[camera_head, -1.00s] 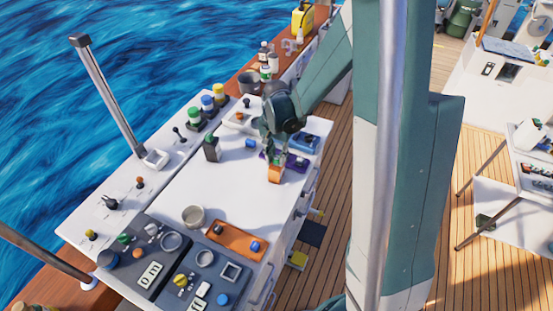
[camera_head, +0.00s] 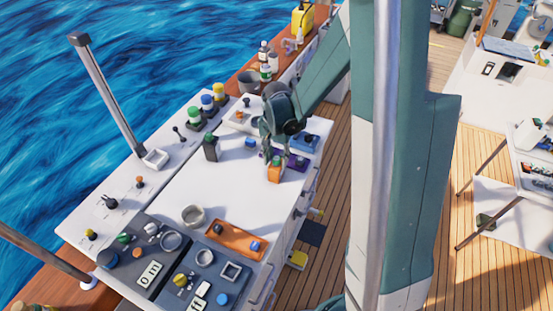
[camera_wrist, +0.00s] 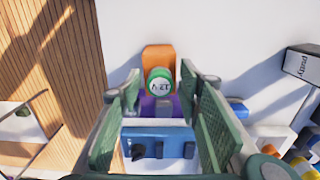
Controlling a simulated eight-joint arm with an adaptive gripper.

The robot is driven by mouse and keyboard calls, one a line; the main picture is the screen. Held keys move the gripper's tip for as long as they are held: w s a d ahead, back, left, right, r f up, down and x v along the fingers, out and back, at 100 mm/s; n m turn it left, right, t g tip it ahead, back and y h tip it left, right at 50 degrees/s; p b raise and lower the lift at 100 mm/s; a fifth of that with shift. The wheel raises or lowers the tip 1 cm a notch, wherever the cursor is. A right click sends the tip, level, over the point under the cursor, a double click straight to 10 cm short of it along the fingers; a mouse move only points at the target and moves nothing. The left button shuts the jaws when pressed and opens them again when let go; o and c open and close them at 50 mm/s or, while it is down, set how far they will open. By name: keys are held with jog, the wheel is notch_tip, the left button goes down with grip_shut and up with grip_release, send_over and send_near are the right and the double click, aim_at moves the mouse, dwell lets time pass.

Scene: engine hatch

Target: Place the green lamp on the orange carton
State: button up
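The green lamp (camera_wrist: 160,84) has a round green rim and a pale lettered top. It sits on the orange carton (camera_wrist: 157,57), seen from above in the wrist view. In the head view the lamp (camera_head: 277,160) shows as a small green cap on the upright carton (camera_head: 275,174), near the right edge of the white worktop. My gripper (camera_wrist: 160,88) is open, with one finger on each side of the lamp and visible gaps to it. In the head view my gripper (camera_head: 270,152) is just behind and above the carton. The lamp's underside is hidden.
A purple tray (camera_head: 298,163) and a blue tray (camera_head: 305,143) lie close behind the carton. A dark putty box (camera_head: 211,148) stands to the left. An orange tray (camera_head: 237,240) and a cup (camera_head: 193,216) are nearer the front. The middle worktop is clear.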

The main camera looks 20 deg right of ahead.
aim_at(277, 159)
jog(key=shift+r, duration=0.2)
notch_tip(277, 159, up, 12)
dwell(0.9)
dwell(0.5)
jog(key=shift+s+r, duration=0.1)
jog(key=s+a+r+n+t, duration=0.1)
jog(key=s+r+n+t, duration=0.1)
jog(key=s, duration=0.5)
jog(key=s+a+r+n+t, duration=0.1)
jog(key=s+r+n+t, duration=0.1)
jog(key=s+r+n, duration=0.2)
jog(key=s+a+r+n+t, duration=0.1)
jog(key=s+r+n+t, duration=0.2)
jog(key=s+r, duration=0.5)
jog(key=shift+s+a+r, duration=0.2)
jog(key=shift+s+a, duration=0.1)
jog(key=shift+s, duration=1.8)
